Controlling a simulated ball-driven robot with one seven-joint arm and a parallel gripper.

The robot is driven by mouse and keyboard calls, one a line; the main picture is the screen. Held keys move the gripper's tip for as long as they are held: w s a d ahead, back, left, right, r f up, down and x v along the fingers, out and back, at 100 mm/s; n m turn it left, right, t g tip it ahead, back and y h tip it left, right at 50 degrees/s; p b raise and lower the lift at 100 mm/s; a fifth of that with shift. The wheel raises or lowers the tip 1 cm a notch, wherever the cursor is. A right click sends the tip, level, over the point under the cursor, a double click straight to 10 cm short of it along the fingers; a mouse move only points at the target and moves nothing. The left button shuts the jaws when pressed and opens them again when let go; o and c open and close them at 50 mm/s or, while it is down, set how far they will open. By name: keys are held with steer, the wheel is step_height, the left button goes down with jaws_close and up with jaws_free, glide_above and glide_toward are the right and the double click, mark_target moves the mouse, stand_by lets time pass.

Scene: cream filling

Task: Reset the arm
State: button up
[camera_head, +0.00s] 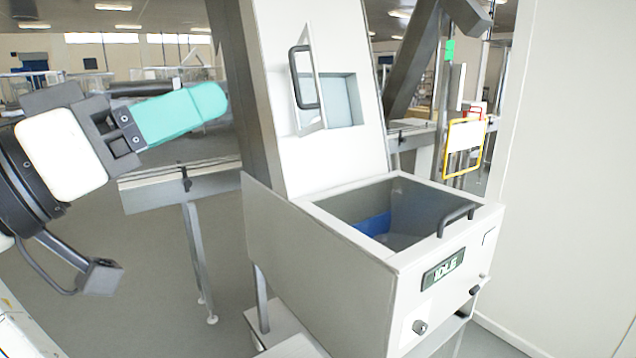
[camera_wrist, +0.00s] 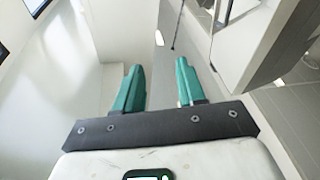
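My gripper (camera_head: 210,100) is raised at the left of the head view, with its teal fingers pointing right toward the machine. In the wrist view my gripper (camera_wrist: 157,82) has its two teal fingers well apart, with nothing between them. The gripper is left of the machine and apart from it. The white machine (camera_head: 330,270) stands in the middle of the head view. Its small upper door (camera_head: 308,80) with a dark handle stands open. Its lower bin (camera_head: 400,205) is open at the top and shows something blue inside. Its display (camera_head: 443,268) appears to read "IDLE".
A conveyor-like metal rail (camera_head: 180,188) on legs runs behind the gripper. A yellow-framed sign (camera_head: 465,147) hangs right of the machine. A plain wall (camera_head: 570,160) closes off the right side. Grey floor (camera_head: 140,270) is open between my arm and the machine.

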steer(key=w+d+f+n+g+y, duration=0.25)
steer(key=d+f, duration=0.35)
steer(key=f, duration=0.4)
steer(key=w+d+f+n+g+y, duration=0.1)
steer(key=w+d+f, duration=0.2)
steer(key=d+f, duration=0.5)
steer(key=w+d+f+n+g+y, duration=0.1)
steer(key=w+d+f+g+y, duration=0.2)
steer(key=f, duration=0.9)
steer(key=s+d+f+g+y, duration=0.1)
steer(key=s+d+f+g, duration=0.1)
steer(key=s+d+f, duration=0.5)
steer(key=s+d+f+g+y, duration=0.1)
steer(key=s+d+f+g, duration=0.3)
steer(key=f, duration=0.6)
steer(key=s+d+f+t+y, duration=0.1)
steer(key=s+d+f, duration=0.3)
steer(key=d+f, duration=0.35)
steer(key=s+d+f+g+y, duration=0.1)
steer(key=s+f+y, duration=0.1)
steer(key=s, duration=0.7)
steer(key=s+d+f+g+y, duration=0.2)
steer(key=s+f, duration=0.3)
steer(key=s, duration=0.4)
steer(key=shift+d+f, duration=0.15)
steer(key=shift+f, duration=0.15)
